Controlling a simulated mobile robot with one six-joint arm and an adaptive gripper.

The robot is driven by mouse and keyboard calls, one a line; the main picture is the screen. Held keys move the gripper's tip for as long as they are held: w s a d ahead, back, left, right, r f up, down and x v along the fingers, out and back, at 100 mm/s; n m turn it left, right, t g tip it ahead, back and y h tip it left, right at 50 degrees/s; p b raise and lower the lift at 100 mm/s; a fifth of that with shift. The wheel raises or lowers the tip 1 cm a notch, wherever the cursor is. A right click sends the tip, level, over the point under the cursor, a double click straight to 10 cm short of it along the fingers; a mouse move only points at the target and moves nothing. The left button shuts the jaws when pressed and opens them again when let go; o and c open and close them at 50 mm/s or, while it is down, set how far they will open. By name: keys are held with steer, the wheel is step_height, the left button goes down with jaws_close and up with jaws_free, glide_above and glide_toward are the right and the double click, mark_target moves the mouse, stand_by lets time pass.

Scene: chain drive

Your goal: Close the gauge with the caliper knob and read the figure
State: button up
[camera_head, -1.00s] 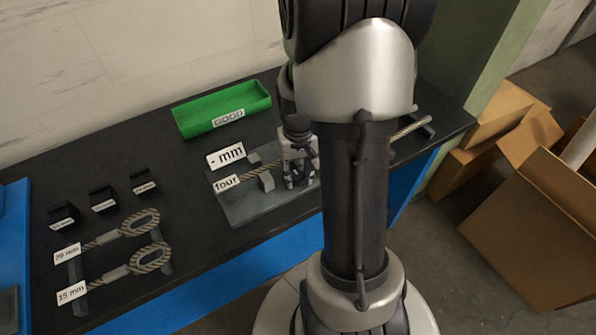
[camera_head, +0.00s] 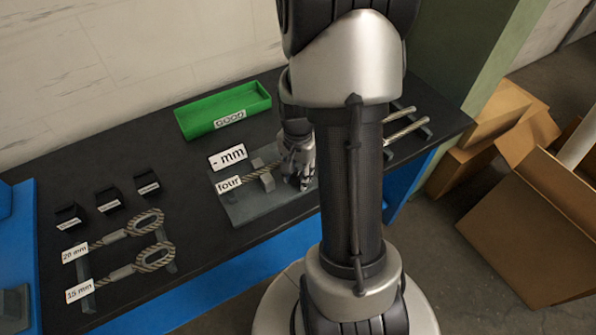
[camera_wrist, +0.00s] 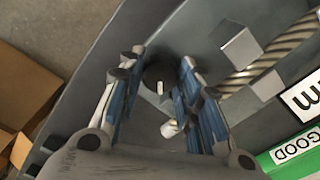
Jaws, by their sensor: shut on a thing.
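The gauge is a grey plate (camera_head: 262,208) on the dark bench, with a small block (camera_head: 267,182) and a rope piece (camera_head: 257,174) lying along it. Its display (camera_head: 228,157) reads "- mm", with no figure, and a tag (camera_head: 229,184) reads "four". My gripper (camera_head: 303,178) is down at the plate's right end. In the wrist view, its blue-padded fingers (camera_wrist: 155,90) are shut on a dark round knob (camera_wrist: 158,70) with a pale mark. The knob is hidden in the head view. The rope (camera_wrist: 275,50) and blocks (camera_wrist: 241,49) lie beside the gripper, apart from it.
A green tray (camera_head: 186,127) marked GOOD stands behind the gauge. Two looped ropes (camera_head: 150,258) tagged with mm figures and several small black holders (camera_head: 107,200) are at the left. Metal rods (camera_head: 402,130) lie right of my arm. Cardboard boxes (camera_head: 535,220) stand on the floor.

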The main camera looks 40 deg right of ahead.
steer(key=shift+m, duration=0.6)
steer(key=o, duration=1)
steer(key=shift+o, duration=0.2)
